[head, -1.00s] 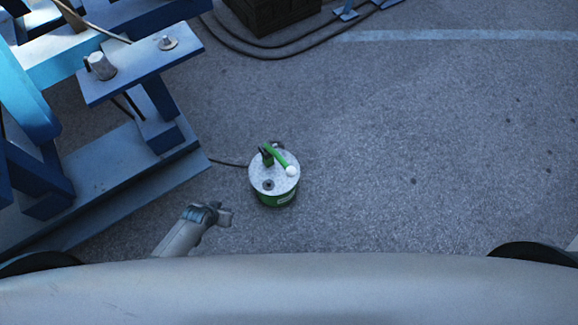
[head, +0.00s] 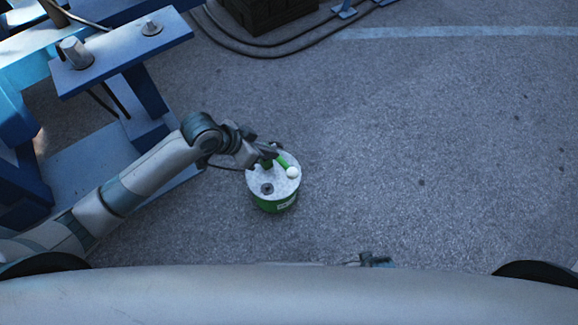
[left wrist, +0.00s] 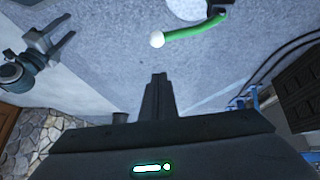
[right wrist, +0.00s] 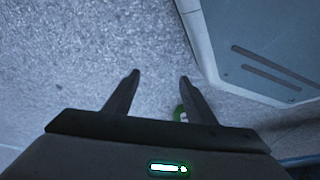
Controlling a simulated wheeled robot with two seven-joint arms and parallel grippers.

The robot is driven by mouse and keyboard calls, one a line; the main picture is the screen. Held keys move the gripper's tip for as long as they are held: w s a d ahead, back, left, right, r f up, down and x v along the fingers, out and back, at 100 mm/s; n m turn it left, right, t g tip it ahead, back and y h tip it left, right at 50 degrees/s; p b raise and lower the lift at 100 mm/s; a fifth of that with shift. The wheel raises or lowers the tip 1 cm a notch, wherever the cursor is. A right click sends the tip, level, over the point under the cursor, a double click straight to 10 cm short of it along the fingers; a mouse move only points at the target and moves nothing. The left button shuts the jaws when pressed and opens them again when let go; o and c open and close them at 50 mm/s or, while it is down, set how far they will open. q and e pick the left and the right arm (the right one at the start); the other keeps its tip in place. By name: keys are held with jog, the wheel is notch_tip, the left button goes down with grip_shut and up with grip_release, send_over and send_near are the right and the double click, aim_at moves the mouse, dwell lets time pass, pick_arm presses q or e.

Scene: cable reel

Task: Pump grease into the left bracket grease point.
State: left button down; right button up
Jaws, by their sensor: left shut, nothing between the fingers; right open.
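The grease pump is a green bucket (head: 275,203) with a pale round lid, standing on the ground. Its green lever (head: 283,161) ends in a white ball (head: 292,172); lever (left wrist: 190,33) and ball (left wrist: 157,40) also show in the left wrist view. My left gripper (head: 270,152) is shut and empty, over the far left side of the lid beside the lever; contact is unclear. The blue bracket (head: 115,55) at upper left carries a grey cylinder (head: 76,53) and a small fitting (head: 151,27); which is the grease point is unclear. My right gripper (right wrist: 157,84) is open and empty, low near my base.
A dark hose (head: 225,168) runs left from the pump, partly behind my left arm. Dark cables (head: 225,43) curve past a dark block (head: 268,12) at the back. The ground right of the pump is clear.

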pick_arm(q)
jog(key=shift+r, duration=0.1)
dwell(0.3)
send_over(296, 169)
jog(key=a, duration=0.2)
jog(key=f, duration=0.8)
jog(key=shift+s+a+b, duration=0.2)
jog(key=shift+s+b, duration=0.05)
jog(key=shift+b, duration=0.1)
notch_tip(296, 169, down, 2)
jog(key=shift+s+f, duration=0.15)
jog(key=shift+f, duration=0.05)
jog(key=shift+s+a+f, duration=0.1)
jog(key=shift+s+f, duration=0.05)
jog(key=shift+f, duration=0.7)
pick_arm(e)
jog(key=shift+w+a+r, duration=0.1)
jog(key=shift+w+r, duration=0.1)
jog(key=shift+r, duration=0.35)
jog(key=shift+w+r, duration=0.15)
jog(key=shift+r, duration=0.35)
pick_arm(q)
jog(key=shift+s+f, duration=0.1)
